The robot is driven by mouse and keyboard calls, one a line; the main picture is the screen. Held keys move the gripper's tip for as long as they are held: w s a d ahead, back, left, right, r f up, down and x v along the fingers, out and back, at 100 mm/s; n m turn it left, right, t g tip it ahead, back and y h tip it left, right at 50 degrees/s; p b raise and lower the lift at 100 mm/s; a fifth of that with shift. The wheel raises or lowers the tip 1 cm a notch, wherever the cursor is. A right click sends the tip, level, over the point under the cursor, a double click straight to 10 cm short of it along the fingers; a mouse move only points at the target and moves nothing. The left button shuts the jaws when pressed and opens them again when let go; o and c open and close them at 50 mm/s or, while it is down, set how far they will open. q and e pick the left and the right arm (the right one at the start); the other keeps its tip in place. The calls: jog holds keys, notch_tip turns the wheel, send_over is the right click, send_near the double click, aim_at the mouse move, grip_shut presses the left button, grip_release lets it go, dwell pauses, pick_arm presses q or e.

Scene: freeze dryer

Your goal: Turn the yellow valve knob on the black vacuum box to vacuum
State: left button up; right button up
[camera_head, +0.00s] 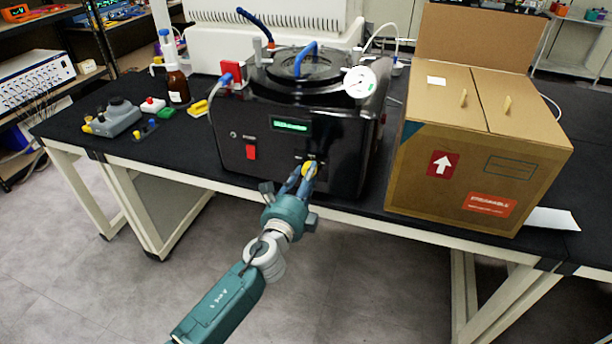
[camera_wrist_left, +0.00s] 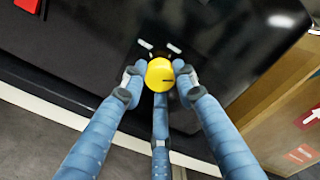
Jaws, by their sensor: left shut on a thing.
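The black vacuum box (camera_head: 240,131) stands on the black-topped table, with a green display and a red switch on its front. The yellow valve knob (camera_head: 309,168) is low on the right part of that front. My left gripper (camera_head: 304,176) reaches up to the knob from below. In the left wrist view the yellow knob (camera_wrist_left: 159,74) sits between the blue fingers of my left gripper (camera_wrist_left: 161,88), which are shut on it. Two small pale marks show on the panel beside the knob; I cannot read them. My right gripper is not in view.
A large cardboard box (camera_head: 430,190) stands close to the right of the vacuum box. A brown bottle (camera_head: 177,87), a grey device (camera_head: 115,118) and small coloured parts are on the left of the table (camera_head: 185,150). A white gauge (camera_head: 360,82) is at the vacuum box's top right.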

pick_arm(q)
jog(key=o, duration=1.1)
jog(key=shift+d, duration=0.2)
jog(key=shift+o, duration=0.2)
jog(key=v, duration=1.2)
